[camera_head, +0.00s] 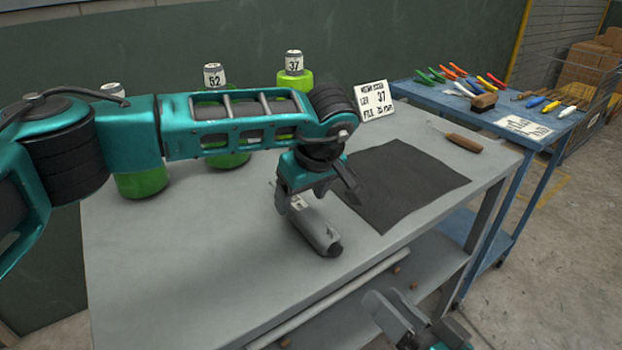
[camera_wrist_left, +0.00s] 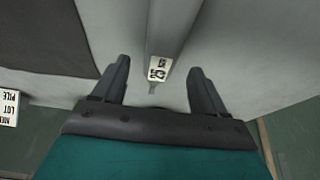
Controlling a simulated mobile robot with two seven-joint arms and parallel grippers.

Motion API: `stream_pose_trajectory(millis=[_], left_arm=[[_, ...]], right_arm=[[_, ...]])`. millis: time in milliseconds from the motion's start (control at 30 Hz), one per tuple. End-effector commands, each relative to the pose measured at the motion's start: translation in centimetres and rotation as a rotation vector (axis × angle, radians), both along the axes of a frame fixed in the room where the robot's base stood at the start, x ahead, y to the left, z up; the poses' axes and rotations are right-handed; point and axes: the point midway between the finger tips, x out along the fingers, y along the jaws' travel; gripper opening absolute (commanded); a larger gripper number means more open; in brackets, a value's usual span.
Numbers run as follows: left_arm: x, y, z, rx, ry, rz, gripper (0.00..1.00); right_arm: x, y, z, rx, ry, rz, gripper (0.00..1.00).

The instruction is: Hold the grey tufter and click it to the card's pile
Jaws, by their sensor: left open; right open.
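The grey tufter (camera_head: 317,230), a grey cylinder with a dark end, lies on the grey workbench beside a dark turf sheet. My left gripper (camera_head: 318,200) is open above its far end, which it partly hides. In the left wrist view the tufter (camera_wrist_left: 177,30) runs between the open fingers (camera_wrist_left: 160,66), with a small white label (camera_wrist_left: 158,69) facing up; no grip on it shows. The white card (camera_head: 374,99) stands at the bench's back, reading lot 37 and a pile line whose figure is hard to read. My right gripper (camera_head: 415,322) is open and empty at the bottom, off the bench's front.
The dark sheet (camera_head: 402,183) lies right of the tufter, with a wooden-handled hook tool (camera_head: 462,142) beyond it. A blue cart (camera_head: 440,102) with several tools stands at right.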

Motion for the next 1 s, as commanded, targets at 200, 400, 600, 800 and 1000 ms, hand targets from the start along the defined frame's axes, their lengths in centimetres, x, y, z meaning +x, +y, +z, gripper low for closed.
stream_pose_trajectory(millis=[200, 400, 600, 800, 1000], left_arm=[[0.9, 0.6, -2.7, 0.001, 0.002, 0.002, 0.72], [1.2, 0.7, -3.4, 0.0, 0.0, 0.0, 0.72], [1.2, 0.7, -3.4, 0.0, 0.0, 0.0, 0.72], [1.2, 0.7, -3.4, 0.0, 0.0, 0.0, 0.56], [1.2, 0.7, -3.4, 0.0, 0.0, 0.0, 0.37]], right_arm=[[0.0, 0.0, 0.0, 0.0, 0.0, 0.0, 0.43], [0.0, 0.0, 0.0, 0.0, 0.0, 0.0, 0.43], [0.0, 0.0, 0.0, 0.0, 0.0, 0.0, 0.43], [0.0, 0.0, 0.0, 0.0, 0.0, 0.0, 0.43], [0.0, 0.0, 0.0, 0.0, 0.0, 0.0, 0.43]])
